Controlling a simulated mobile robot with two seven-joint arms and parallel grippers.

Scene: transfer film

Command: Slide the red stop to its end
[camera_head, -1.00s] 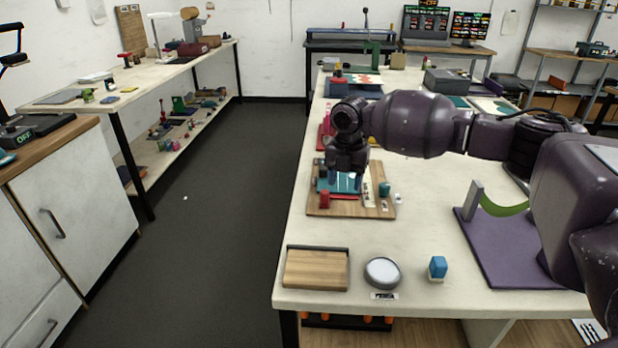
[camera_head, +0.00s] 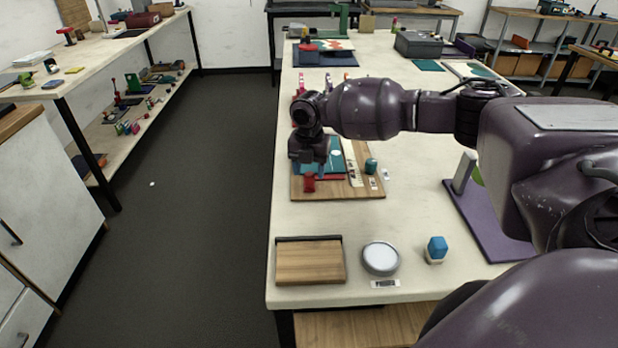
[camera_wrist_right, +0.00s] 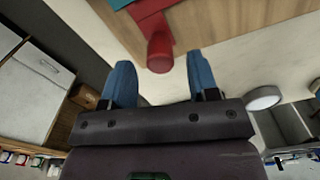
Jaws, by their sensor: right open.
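The red stop (camera_head: 309,182) is a small upright red piece near the front left of a wooden board (camera_head: 345,189). In the right wrist view the red stop (camera_wrist_right: 159,52) shows at the end of a flat red strip (camera_wrist_right: 150,10). My right gripper (camera_head: 318,168) hangs over the left part of the board, just behind the stop in the head view. In the wrist view the right gripper (camera_wrist_right: 160,78) is open, its blue fingers apart, with the stop beyond and between the tips. It holds nothing. My left gripper is out of view.
A teal plate (camera_head: 337,150) and a teal knob (camera_head: 371,166) are on the board. Nearer the front stand a wooden block tray (camera_head: 310,264), a round white dish (camera_head: 380,258) and a blue-topped block (camera_head: 436,249). A purple stand (camera_head: 480,215) is at right. Bench between is clear.

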